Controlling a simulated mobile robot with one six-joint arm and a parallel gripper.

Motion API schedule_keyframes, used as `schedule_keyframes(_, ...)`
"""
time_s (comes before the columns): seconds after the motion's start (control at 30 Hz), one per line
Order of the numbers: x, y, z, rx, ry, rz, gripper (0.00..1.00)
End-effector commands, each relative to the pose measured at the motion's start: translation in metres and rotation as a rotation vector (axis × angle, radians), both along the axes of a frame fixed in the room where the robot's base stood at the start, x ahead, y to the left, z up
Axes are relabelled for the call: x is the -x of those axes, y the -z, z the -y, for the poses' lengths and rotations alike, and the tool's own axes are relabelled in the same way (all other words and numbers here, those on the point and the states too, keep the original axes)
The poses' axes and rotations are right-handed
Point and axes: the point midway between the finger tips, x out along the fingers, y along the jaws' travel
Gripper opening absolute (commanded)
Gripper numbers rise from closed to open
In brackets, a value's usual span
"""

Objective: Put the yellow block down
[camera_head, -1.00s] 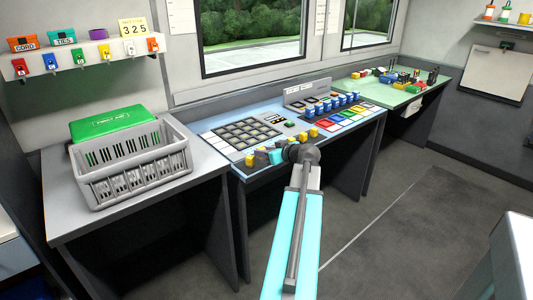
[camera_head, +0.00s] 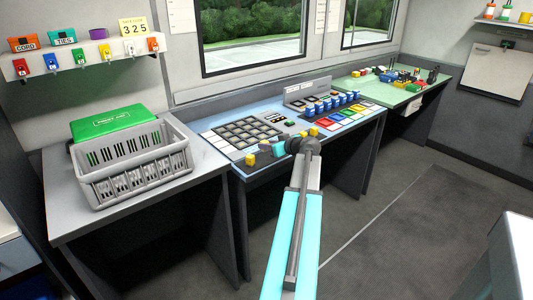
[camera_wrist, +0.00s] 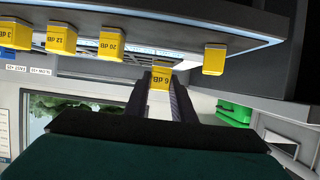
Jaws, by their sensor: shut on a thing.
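The yellow block marked "6 dB" (camera_wrist: 160,78) is between the two dark fingers of my gripper (camera_wrist: 161,84) in the wrist view, and the gripper is shut on it. In the head view my gripper (camera_head: 268,152) is at the near edge of the blue control desk (camera_head: 227,139), partly hidden by my wrist. A yellow patch by its tip looks like the held block, but it is small. Whether the block touches the desk I cannot tell. Other yellow blocks marked "20 dB" (camera_wrist: 111,42), "12 dB" (camera_wrist: 61,39) and "3 dB" (camera_wrist: 14,34) show in the wrist view.
Another yellow block (camera_head: 250,160) stands left of my gripper at the desk's front edge. Blue-topped pieces (camera_head: 332,102) and coloured tiles (camera_head: 350,118) are to the right. A grey basket (camera_head: 135,180) stands on the left table. A green table (camera_head: 400,97) is beyond.

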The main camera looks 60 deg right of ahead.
Motion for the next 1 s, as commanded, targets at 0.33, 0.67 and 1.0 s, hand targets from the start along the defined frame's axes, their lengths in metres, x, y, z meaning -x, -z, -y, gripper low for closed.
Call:
schedule_keyframes(0.33, 0.0, 0.026, 0.0, -0.002, -0.001, -0.001, 0.01)
schedule_keyframes(0.67, 0.0, 0.034, 0.0, 0.0, 0.0, 0.001, 0.01)
schedule_keyframes(1.0, 0.0, 0.037, 0.0, 0.0, 0.0, 0.0, 0.28)
